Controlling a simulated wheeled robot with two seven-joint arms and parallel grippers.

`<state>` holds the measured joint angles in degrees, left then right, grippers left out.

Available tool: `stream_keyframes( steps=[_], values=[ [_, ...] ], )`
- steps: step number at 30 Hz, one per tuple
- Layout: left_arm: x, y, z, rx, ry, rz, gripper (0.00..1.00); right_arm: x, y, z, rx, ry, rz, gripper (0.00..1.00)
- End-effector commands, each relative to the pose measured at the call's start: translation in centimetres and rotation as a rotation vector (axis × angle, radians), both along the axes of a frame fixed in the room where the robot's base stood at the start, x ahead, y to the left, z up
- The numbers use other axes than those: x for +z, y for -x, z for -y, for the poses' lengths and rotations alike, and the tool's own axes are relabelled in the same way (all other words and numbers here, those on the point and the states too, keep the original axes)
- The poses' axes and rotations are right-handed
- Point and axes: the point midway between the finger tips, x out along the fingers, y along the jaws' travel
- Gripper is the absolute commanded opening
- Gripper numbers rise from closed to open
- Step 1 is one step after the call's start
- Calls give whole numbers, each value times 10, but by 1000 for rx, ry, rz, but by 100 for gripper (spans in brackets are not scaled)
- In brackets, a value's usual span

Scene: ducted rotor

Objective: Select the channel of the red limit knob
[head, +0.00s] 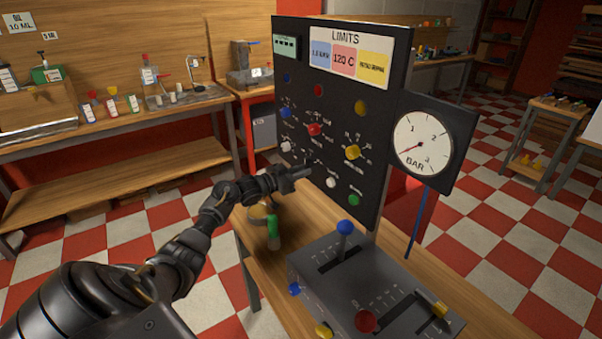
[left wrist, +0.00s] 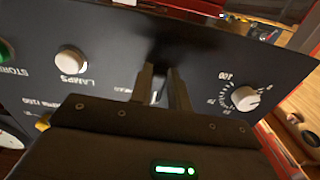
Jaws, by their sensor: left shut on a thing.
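The red limit knob (head: 314,129) is on the upright black panel (head: 388,70), between a blue knob (head: 285,112) and a yellow knob (head: 352,152). My left gripper (head: 308,172) is at the panel's lower row, below the red knob. A white knob with a scale (left wrist: 244,97) is to one side and the white LAMPS button (left wrist: 72,60) to the other. My right gripper is not in view.
A LIMITS card (head: 346,55) with blue, red and yellow fields tops the panel. A BAR gauge (head: 424,143) stands at its right. A grey lever box (head: 375,285) with a blue-balled lever (head: 345,228) and a green-topped item (head: 273,230) stand on the bench.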

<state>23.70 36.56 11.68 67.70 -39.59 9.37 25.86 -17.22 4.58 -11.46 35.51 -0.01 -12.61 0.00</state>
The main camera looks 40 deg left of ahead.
Motion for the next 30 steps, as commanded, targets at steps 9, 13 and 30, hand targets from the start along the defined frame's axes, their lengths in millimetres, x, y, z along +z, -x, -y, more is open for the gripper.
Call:
stream_keyframes(
  steps=[9,13,30],
  values=[
    [-3,-1,-4,-2,-196,59,0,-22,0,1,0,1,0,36],
    [-3,-2,-7,-1,-314,94,0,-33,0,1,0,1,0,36],
    [4,-4,-14,-1,-790,238,0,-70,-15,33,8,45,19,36]
  ],
)
